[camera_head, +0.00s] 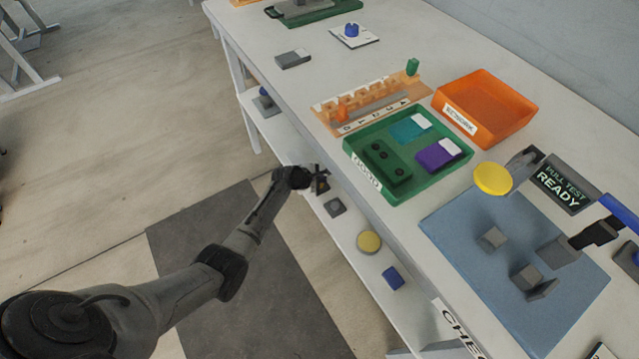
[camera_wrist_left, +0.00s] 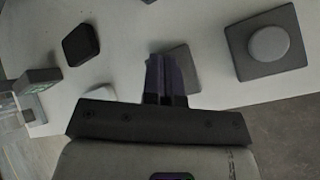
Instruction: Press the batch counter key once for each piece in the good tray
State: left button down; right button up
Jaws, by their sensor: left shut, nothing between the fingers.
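The green good tray (camera_head: 357,172) stands on the bench. In it lie a teal piece with a white end (camera_head: 408,128), a purple piece with a white end (camera_head: 437,155) and a dark green block with several black dots (camera_head: 385,162). My left gripper (camera_head: 322,182) is shut and empty, in front of the bench edge near the lower shelf. Its closed fingers (camera_wrist_left: 166,78) show in the left wrist view, where a round grey button on a dark square base (camera_wrist_left: 268,44) lies to their right, apart from them. I cannot tell which item is the batch counter key. My right gripper is not in view.
An orange rework bin (camera_head: 485,105) stands behind the tray. A lettered orange rack (camera_head: 370,102) is left of that bin. A pull test display (camera_head: 562,188) reads READY beside a blue mat (camera_head: 480,290) with grey blocks. A yellow disc (camera_head: 369,241) and blue block (camera_head: 393,278) lie on the lower shelf.

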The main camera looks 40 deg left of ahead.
pick_arm(q)
jog(key=shift+f, duration=0.25)
dwell(0.4)
jog(key=shift+f, duration=0.3)
dwell(0.5)
jog(key=shift+r, duration=0.15)
jog(key=shift+r+p, duration=0.8)
jog(key=shift+p, duration=0.15)
notch_tip(320, 180, up, 5)
jog(key=p, duration=0.5)
jog(key=shift+p, duration=0.4)
